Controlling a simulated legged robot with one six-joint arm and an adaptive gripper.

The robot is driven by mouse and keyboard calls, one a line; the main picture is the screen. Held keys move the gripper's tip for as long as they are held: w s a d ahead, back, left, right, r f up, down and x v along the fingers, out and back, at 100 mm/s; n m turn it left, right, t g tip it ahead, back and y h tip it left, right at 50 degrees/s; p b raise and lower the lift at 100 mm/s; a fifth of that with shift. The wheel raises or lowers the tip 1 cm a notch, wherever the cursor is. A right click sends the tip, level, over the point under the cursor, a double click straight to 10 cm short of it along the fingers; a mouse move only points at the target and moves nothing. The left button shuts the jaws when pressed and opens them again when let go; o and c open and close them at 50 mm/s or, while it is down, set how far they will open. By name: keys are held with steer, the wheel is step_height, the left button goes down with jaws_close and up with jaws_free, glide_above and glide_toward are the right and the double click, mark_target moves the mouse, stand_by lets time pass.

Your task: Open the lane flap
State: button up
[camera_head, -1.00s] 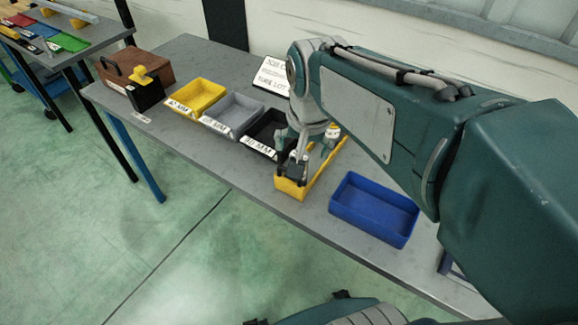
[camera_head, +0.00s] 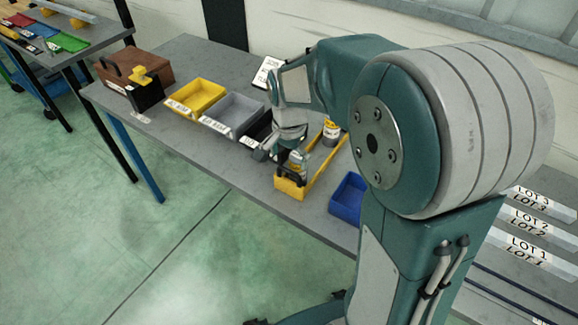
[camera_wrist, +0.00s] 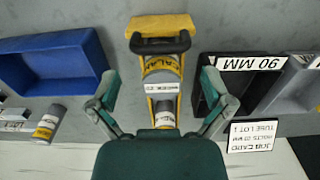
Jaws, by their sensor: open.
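A narrow yellow lane (camera_head: 322,165) stands on the grey bench and holds cans. Its near end has a yellow plate, which I take as the flap (camera_head: 289,188), with a dark handle (camera_head: 290,174). The flap (camera_wrist: 162,24) and the dark handle (camera_wrist: 160,43) also show in the wrist view, beyond a grey and yellow labelled can (camera_wrist: 161,70). I cannot tell whether the flap is swung open. My gripper (camera_wrist: 158,88) is open, its fingers apart on either side of the lane. In the head view my gripper (camera_head: 277,151) is over the lane's left side, partly hidden.
A blue bin (camera_head: 347,198) is close to the lane's right, partly behind my arm. A black bin (camera_head: 255,135), grey bin (camera_head: 235,113) and yellow bin (camera_head: 196,95) stand to the left. LOT-labelled racks (camera_head: 527,250) are at the right.

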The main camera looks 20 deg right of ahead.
mark_target(289, 172)
steer(key=shift+f, duration=1.75)
steer(key=shift+s, duration=0.1)
steer(key=c, duration=1.2)
steer(key=shift+a, duration=0.1)
